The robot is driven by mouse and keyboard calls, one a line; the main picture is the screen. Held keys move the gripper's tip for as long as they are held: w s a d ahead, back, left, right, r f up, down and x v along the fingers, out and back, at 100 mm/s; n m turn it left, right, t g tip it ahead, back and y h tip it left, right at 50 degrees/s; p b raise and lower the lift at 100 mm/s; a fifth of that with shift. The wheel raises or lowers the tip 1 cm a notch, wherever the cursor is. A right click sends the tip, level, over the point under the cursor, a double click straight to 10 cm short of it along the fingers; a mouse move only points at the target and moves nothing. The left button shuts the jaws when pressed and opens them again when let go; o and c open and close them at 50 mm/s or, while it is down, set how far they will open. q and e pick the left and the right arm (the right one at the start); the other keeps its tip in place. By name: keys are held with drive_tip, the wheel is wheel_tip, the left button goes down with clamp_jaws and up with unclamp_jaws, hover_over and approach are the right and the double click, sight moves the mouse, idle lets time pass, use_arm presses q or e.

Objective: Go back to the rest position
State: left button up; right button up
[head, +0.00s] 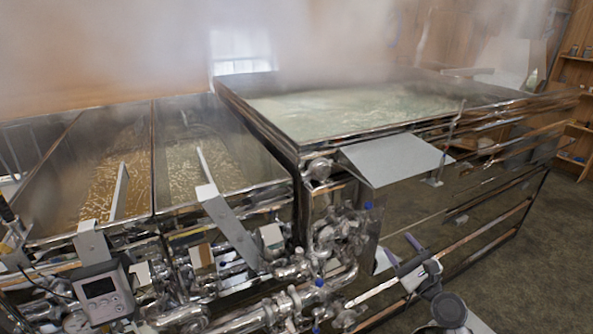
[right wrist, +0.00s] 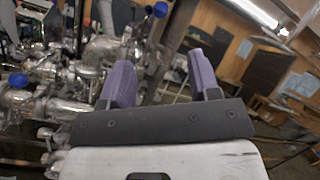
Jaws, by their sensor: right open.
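My right gripper (head: 397,245) is at the lower right of the head view, in front of the evaporator's pipework. Its purple fingers also show in the right wrist view (right wrist: 162,75). They stand apart with nothing between them, so the gripper is open and empty. Steel pipes and blue-knobbed valves show behind and to the left of the fingers there. I cannot tell the exact gap between the gripper and the pipes. My left gripper is not in view.
A steaming evaporator pan (head: 380,105) stands at the centre right, with lower pans of amber liquid (head: 115,185) at left. Valves and pipes (head: 325,235) crowd the front. A grey control box (head: 104,292) is at lower left. Bare floor (head: 545,265) lies at right.

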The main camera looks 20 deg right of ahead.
drive_tip(key=s+a+f+n+g, duration=0.3)
drive_tip(key=a+n+g, duration=0.15)
drive_tip(key=n, duration=0.85)
drive_tip(key=s+a+f+n+g, duration=0.25)
drive_tip(key=a+n+g, duration=0.2)
drive_tip(key=n, duration=0.85)
drive_tip(key=s+a+f+n+g+p, duration=0.1)
drive_tip(key=s+a+f+g+p, duration=0.1)
drive_tip(key=s, duration=0.8)
drive_tip(key=s+a+f+n+g+h+p, duration=0.1)
drive_tip(key=s+a+f, duration=0.4)
drive_tip(key=s, duration=0.6)
drive_tip(key=s+a+f+n+g+h+p, duration=0.1)
drive_tip(key=s+a+f+g+p, duration=0.2)
drive_tip(key=s, duration=0.7)
wheel_tip(320, 180, down, 3)
drive_tip(key=shift+s+a+r+n+g, duration=0.15)
drive_tip(key=shift+a+n+g, duration=0.4)
drive_tip(key=shift+g, duration=0.65)
drive_tip(key=shift+a, duration=0.1)
